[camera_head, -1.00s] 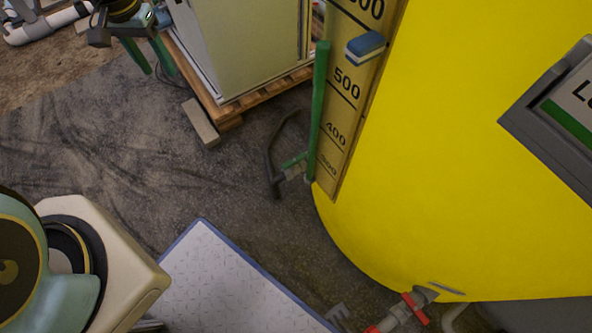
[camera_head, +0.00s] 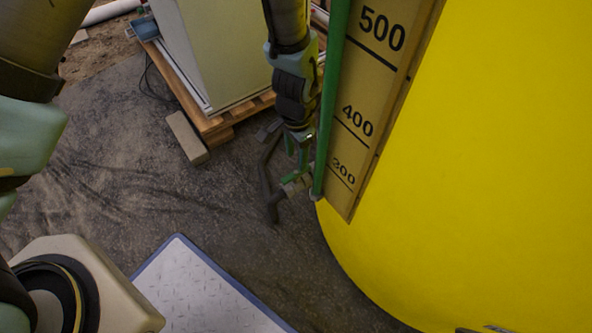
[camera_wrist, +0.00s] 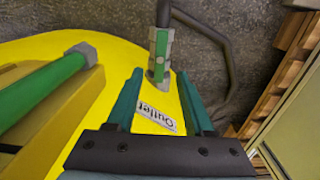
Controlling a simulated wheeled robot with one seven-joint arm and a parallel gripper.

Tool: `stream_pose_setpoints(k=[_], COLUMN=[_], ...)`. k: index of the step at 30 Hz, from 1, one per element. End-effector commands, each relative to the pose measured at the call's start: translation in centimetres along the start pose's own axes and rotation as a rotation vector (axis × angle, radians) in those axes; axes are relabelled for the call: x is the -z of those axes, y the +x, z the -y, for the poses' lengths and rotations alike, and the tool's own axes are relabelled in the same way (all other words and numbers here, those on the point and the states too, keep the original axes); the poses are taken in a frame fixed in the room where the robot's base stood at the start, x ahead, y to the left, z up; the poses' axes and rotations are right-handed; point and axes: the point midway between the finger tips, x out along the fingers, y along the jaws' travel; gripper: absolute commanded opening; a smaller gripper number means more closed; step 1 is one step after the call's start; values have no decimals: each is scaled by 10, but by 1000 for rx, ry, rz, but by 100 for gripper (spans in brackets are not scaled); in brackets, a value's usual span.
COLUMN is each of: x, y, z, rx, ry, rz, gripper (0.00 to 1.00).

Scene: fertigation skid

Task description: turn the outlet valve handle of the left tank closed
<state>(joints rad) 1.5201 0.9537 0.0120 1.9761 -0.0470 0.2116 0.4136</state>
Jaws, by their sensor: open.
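The yellow tank (camera_head: 470,150) fills the right of the head view, and its side shows in the wrist view (camera_wrist: 60,48) with a white "Outlet" label (camera_wrist: 157,117). The outlet valve, a grey fitting low on the tank, has a green handle (camera_wrist: 160,46). In the wrist view the handle appears to lie along the pipe. My gripper (camera_wrist: 160,78) is open, its two teal fingers on either side of the view of the label, with the valve just beyond the fingertips. In the head view my gripper (camera_head: 297,140) hangs over the valve; contact cannot be told.
A green sight tube (camera_head: 331,100) and a level board (camera_head: 385,75) stand close beside my gripper. A black hose (camera_head: 268,175) runs from the valve. A cabinet on a wooden pallet (camera_head: 215,130) is behind.

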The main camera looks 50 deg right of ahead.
Motion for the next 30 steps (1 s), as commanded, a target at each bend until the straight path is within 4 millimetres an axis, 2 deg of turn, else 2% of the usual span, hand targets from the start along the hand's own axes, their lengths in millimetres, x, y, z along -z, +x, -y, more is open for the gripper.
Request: stream_pose_setpoints(k=[1, 3, 9, 15, 22, 23, 30], x=[-1, -1, -1, 0, 0, 0, 0], y=[14, 27, 53, 62, 62, 62, 62], z=[0, 0, 0, 0, 0, 0, 0], rx=[-1, -1, -1, 0, 0, 0, 0], ry=[-1, -2, -2, -1, -2, -2, -2], rz=[3, 3, 2, 0, 0, 0, 0], gripper=[52, 52, 52, 52, 52, 51, 24])
